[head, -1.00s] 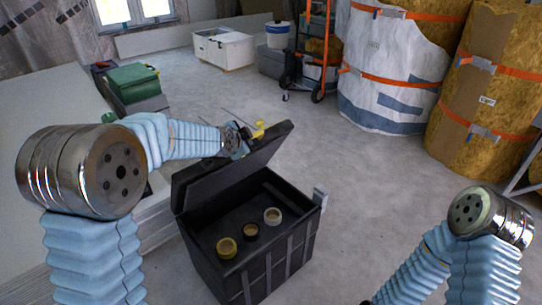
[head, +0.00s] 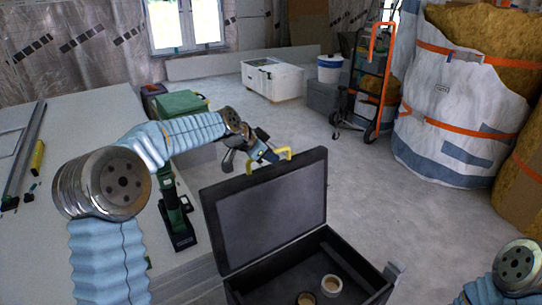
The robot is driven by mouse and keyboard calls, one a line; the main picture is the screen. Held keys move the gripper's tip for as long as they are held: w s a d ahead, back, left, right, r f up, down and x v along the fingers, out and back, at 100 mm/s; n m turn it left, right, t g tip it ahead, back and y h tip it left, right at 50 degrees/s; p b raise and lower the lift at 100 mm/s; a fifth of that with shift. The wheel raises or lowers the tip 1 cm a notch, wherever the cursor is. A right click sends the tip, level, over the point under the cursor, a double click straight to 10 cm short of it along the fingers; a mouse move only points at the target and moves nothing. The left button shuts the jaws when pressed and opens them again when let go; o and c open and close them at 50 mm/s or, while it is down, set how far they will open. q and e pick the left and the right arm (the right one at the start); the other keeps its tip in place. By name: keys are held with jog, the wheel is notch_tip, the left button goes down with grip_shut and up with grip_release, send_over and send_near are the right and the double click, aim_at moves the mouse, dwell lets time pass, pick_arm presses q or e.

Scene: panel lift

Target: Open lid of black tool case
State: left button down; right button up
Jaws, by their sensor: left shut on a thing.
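The black tool case (head: 375,284) stands on the floor at the lower middle, cut off by the bottom edge. Its lid (head: 270,210) is raised steeply, its inner face toward me. Tape rolls lie inside: a pale one (head: 331,286) and a darker one (head: 306,298). A yellow handle (head: 285,154) shows at the lid's top edge. My left gripper (head: 268,153) is behind that edge, shut on the yellow handle; the exact contact is partly hidden. My right gripper is out of view; only part of my right arm shows at the lower right.
A green box (head: 182,104), white chest (head: 272,80), hand truck (head: 378,90) and wrapped insulation (head: 455,130) stand behind. Floor between is clear.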

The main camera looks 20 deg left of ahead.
pick_arm(q)
jog(key=shift+w+a+f, duration=0.1)
jog(key=shift+w, duration=0.1)
jog(key=c, duration=1.1)
grip_release()
jog(key=b+v, duration=0.1)
jog(key=v, duration=1.2)
jog(key=shift+s+a+r, duration=0.1)
jog(key=shift+s+r, duration=0.15)
jog(key=shift+s, duration=0.05)
